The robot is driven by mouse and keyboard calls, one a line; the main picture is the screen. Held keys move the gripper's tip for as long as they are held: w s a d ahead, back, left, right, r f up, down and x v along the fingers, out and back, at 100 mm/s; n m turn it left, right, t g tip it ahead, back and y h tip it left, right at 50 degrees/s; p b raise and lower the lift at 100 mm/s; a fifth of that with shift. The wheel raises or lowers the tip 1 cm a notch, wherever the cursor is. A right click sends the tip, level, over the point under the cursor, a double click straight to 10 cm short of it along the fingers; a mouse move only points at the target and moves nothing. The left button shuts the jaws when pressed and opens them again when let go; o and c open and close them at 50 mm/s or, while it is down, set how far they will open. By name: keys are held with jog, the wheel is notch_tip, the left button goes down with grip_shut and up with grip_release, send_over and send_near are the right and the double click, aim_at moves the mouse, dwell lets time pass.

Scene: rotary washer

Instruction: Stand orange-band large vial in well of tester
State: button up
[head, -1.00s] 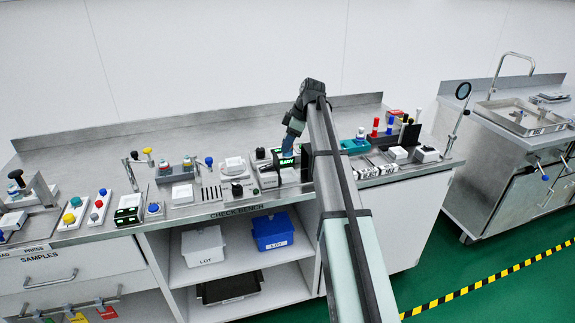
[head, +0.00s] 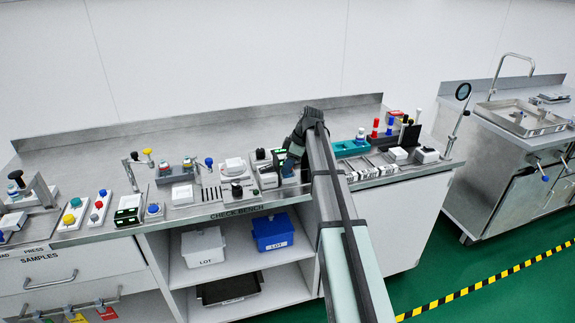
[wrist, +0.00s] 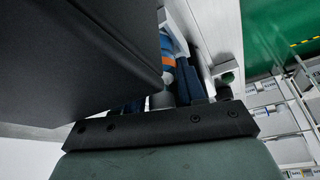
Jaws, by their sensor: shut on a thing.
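In the head view my gripper (head: 288,169) is low over the check bench, at the tester (head: 277,153), whose green display is now mostly hidden behind the arm. In the wrist view the blue fingers of my gripper (wrist: 180,82) are closed around a vial with an orange band (wrist: 168,61). Only a short stretch of the vial shows between the fingers. Its lower end and the tester's well are hidden, so I cannot tell whether the vial is in the well. A large dark box face fills the upper left of the wrist view, close to the fingers.
A small device with a white top (head: 234,166) stands left of the tester. A teal rack (head: 350,147) and red and blue bottles stand to the right. Bins (head: 272,232) sit on the shelf below. The back of the bench is clear.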

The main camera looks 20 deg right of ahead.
jog(key=o, duration=0.8)
jog(key=shift+f, duration=0.15)
jog(key=v, duration=1.2)
jog(key=shift+r, duration=0.2)
